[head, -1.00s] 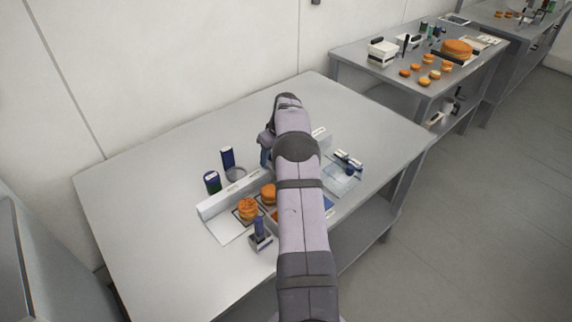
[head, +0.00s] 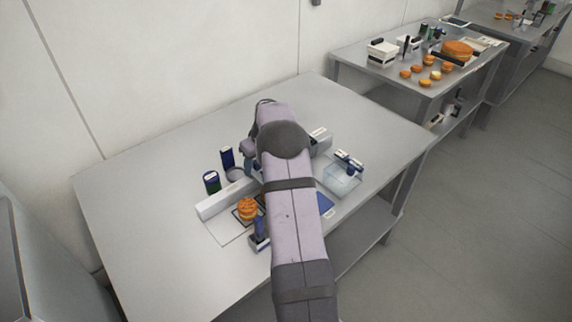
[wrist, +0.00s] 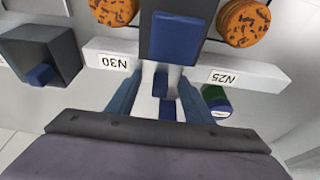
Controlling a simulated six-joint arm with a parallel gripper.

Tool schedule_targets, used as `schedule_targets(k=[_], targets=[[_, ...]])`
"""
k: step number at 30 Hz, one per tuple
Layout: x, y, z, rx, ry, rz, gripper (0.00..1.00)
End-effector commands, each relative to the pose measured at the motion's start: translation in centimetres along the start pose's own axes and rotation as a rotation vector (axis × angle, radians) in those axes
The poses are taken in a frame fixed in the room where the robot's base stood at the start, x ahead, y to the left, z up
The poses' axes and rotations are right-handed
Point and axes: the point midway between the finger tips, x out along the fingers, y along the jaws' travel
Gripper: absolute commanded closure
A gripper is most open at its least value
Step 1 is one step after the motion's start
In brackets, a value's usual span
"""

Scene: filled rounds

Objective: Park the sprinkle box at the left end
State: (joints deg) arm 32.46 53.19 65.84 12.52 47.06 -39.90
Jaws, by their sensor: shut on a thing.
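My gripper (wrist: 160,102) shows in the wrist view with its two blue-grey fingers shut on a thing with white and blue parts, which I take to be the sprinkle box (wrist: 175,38). Its broad blue face shows beyond the fingertips, in front of a dark square. In the head view my arm hides the held thing, and the fingers only partly show above the table behind the white rail (head: 215,206). The rail also shows in the wrist view (wrist: 250,77), with labels that look like N30 and N25.
Orange sprinkled rounds (wrist: 243,20) sit along the rail. A green-banded canister (head: 211,183) and a blue canister (head: 227,158) stand behind its left part. A clear tray (head: 340,180) lies right. The table's far left is clear.

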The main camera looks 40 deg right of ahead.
Motion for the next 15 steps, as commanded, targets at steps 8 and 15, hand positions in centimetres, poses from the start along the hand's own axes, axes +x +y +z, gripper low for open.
schedule_targets(k=[8, 15], targets=[[0.0, -1.9, 0.0, -0.003, 0.001, 0.000, 0.66], [0.0, -3.5, -0.1, -0.002, 0.001, -0.002, 0.66]])
